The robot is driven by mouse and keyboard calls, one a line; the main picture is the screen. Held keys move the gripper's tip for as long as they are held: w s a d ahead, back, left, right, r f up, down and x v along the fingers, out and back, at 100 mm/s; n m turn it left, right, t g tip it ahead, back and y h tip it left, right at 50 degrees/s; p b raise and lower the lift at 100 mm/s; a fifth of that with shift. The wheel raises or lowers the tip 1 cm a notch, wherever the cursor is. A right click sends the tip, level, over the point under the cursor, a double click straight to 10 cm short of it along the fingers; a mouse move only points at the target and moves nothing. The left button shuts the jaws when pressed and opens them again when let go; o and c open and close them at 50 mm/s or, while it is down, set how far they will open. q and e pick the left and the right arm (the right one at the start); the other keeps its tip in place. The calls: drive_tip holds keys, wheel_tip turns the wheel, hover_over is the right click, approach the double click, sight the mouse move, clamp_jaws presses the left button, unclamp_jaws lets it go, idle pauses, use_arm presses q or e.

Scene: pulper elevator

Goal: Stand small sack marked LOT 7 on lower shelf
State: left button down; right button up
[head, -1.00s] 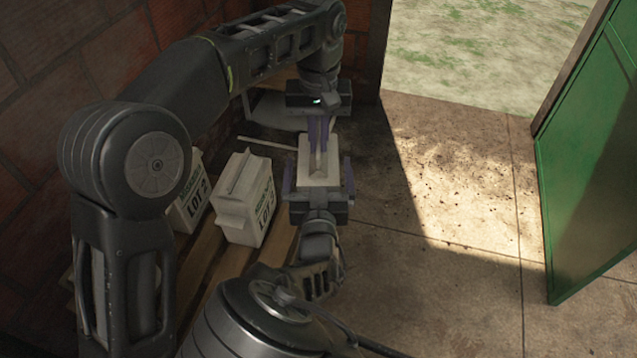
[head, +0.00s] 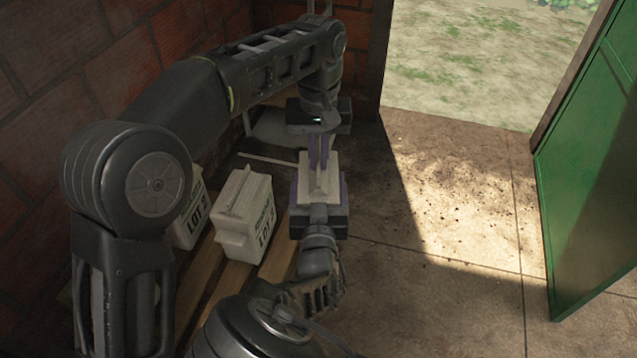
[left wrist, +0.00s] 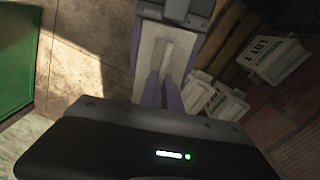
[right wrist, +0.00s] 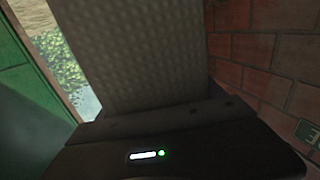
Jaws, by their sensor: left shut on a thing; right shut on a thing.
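A small pale sack (head: 319,178) is held upright between my two grippers. My left gripper (head: 319,152) points down from above, its purple fingers shut on the sack's top ridge. It shows the same sack (left wrist: 150,55) in the left wrist view. My right gripper (head: 320,192) comes from the near side, with a finger along each side of the sack. The sack's woven face (right wrist: 150,55) fills the middle of the right wrist view. No LOT 7 mark can be read on it. A pale grey surface (head: 268,128) behind my left gripper may be a shelf; my arm hides much of it.
A brick wall (head: 60,60) is at left, a green door (head: 590,170) at right. The concrete floor (head: 440,270) between is clear.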

drive_tip(key=c, duration=0.9)
use_arm(q)
drive_tip(key=c, duration=2)
unclamp_jaws()
drive_tip(key=shift+r, duration=0.1)
use_arm(e)
drive_tip(key=shift+r, duration=0.1)
drive_tip(key=shift+c, duration=0.5)
use_arm(q)
drive_tip(key=o, duration=0.5)
